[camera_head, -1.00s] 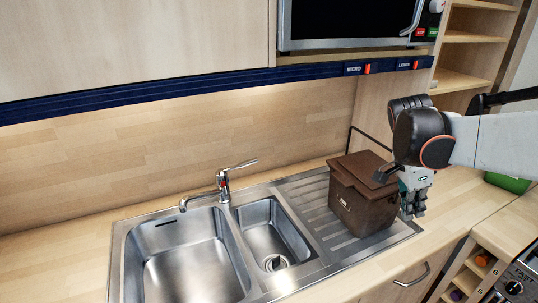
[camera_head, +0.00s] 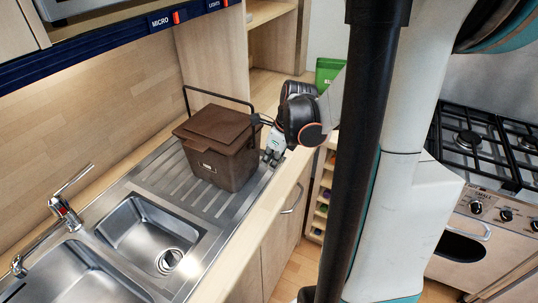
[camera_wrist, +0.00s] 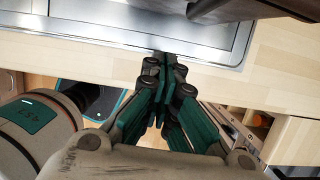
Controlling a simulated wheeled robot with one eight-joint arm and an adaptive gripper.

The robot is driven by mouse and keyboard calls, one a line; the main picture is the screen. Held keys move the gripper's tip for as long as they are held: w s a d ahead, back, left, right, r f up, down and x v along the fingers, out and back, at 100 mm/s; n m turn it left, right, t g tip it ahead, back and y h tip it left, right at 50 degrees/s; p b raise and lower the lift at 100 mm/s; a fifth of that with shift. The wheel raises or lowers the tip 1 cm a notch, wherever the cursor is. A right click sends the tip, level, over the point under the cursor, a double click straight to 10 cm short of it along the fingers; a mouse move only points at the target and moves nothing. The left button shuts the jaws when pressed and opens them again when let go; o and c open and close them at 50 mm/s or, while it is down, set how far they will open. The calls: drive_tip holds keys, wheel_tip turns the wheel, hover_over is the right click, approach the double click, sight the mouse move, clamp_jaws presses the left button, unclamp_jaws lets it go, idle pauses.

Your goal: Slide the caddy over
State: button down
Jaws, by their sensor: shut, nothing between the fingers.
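The caddy (camera_head: 219,148) is a dark brown box with a lid and a thin black handle raised behind it. It stands upright on the ribbed drainboard (camera_head: 160,184) of the steel sink, close to its right end. My gripper (camera_head: 270,158) is at the caddy's right side, low, with its fingers shut and empty. In the wrist view the closed green-and-grey fingers (camera_wrist: 166,62) point at the sink's edge, and a dark part of the caddy (camera_wrist: 245,10) shows at the top right. I cannot tell whether the fingers touch the caddy.
A tap (camera_head: 66,212) and a small basin (camera_head: 150,235) lie left of the caddy. Bare drainboard lies between basin and caddy. A wooden side panel stands behind it. A green item (camera_head: 328,71) stands at the back right. The gas cooker (camera_head: 480,150) is at far right.

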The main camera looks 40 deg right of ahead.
drive_tip(key=b+x, duration=0.1)
drive_tip(key=x, duration=0.4)
drive_tip(key=shift+w+a, duration=0.1)
drive_tip(key=shift+w+a+r+b, duration=0.1)
drive_tip(key=shift+w+a+b, duration=0.1)
drive_tip(key=shift+w, duration=0.35)
drive_tip(key=shift+w+a+r+b, duration=0.1)
drive_tip(key=shift+w+a+b, duration=0.1)
drive_tip(key=shift+w, duration=0.35)
drive_tip(key=shift+w+a, duration=0.15)
drive_tip(key=shift+w, duration=0.5)
drive_tip(key=w+a, duration=0.1)
drive_tip(key=w, duration=0.3)
drive_tip(key=w+a, duration=0.1)
drive_tip(key=w, duration=0.3)
drive_tip(key=w+a, duration=0.2)
drive_tip(key=w, duration=0.3)
drive_tip(key=shift+b, duration=0.35)
